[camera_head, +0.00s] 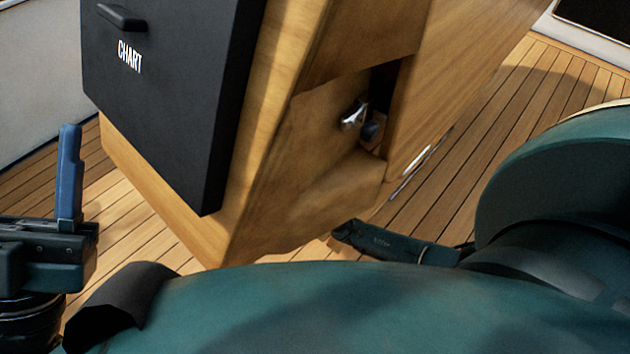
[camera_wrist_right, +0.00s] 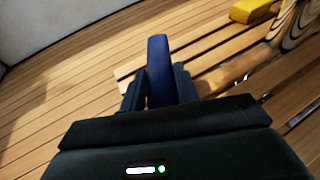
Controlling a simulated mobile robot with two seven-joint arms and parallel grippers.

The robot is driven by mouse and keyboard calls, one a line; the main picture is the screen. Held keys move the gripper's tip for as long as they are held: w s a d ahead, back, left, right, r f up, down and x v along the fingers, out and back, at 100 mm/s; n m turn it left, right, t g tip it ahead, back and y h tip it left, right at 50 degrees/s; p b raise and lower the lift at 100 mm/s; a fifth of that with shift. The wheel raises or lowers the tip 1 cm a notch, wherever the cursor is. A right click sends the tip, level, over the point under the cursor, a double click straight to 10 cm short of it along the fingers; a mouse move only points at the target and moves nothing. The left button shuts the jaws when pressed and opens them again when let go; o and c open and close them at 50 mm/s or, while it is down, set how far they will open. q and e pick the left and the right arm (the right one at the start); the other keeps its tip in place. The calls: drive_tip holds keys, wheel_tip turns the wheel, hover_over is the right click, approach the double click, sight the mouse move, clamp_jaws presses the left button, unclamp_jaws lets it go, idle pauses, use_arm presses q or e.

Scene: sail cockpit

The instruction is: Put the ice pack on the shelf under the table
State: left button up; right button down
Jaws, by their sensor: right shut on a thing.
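My right gripper (camera_head: 66,222) is at the left edge of the head view. It is shut on the ice pack (camera_head: 69,172), a flat blue slab that stands upright from the jaws. In the right wrist view the ice pack (camera_wrist_right: 158,70) is dark blue and pinched between the two fingers of the gripper (camera_wrist_right: 158,92). A wooden cabinet-like body (camera_head: 290,200) stands in the middle, with a recess (camera_head: 382,90) in its right part. I cannot tell whether this recess is the shelf under the table. My left gripper is not in view.
A black box marked CHART (camera_head: 170,90) is on the cabinet's left face, between my right gripper and the recess. A shiny metal item (camera_head: 353,115) sits at the recess. A yellow object (camera_wrist_right: 254,10) shows in the wrist view. Slatted wooden floor (camera_head: 480,110) surrounds the cabinet.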

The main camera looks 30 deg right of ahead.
drive_tip(key=shift+r, duration=0.1)
drive_tip(key=shift+f, duration=0.2)
drive_tip(key=c, duration=1)
unclamp_jaws()
drive_tip(key=shift+c, duration=0.2)
